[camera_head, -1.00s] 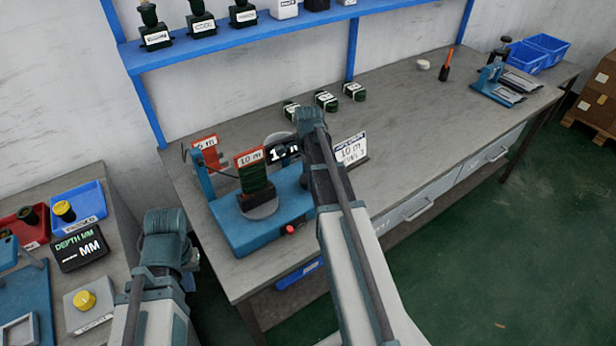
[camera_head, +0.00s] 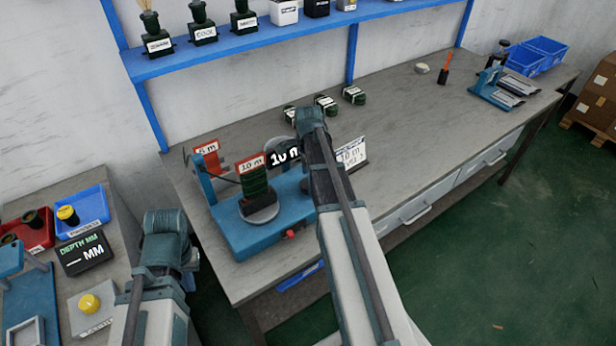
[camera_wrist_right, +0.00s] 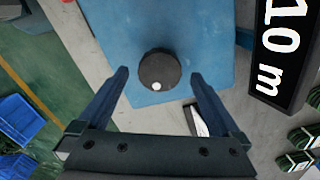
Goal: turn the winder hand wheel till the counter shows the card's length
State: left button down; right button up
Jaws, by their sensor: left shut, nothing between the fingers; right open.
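The winder (camera_head: 245,232) is a blue-based machine on the bench, with a dark green coil (camera_head: 256,187) on it. The white card (camera_head: 351,154) reads "10 m" on one line. My right gripper (camera_wrist_right: 159,75) is open, its fingers on either side of the wheel. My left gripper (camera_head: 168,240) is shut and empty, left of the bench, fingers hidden.
Red-topped signs (camera_head: 250,162) stand at the winder, and a red button (camera_head: 290,234) is on its front. Several green coils (camera_head: 326,104) lie behind it. A blue shelf (camera_head: 240,43) holds bottles above. The bench's middle right is clear.

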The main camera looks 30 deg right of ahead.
pick_arm(q)
notch_tip(320, 180, up, 12)
jog(key=p, duration=1)
jog(key=shift+f+p, duration=0.25)
jog(key=shift+p, duration=0.05)
pick_arm(e)
notch_tip(320, 180, up, 12)
jog(key=shift+f, duration=0.25)
pick_arm(q)
jog(key=shift+s, duration=0.1)
pick_arm(e)
jog(key=shift+s, duration=0.1)
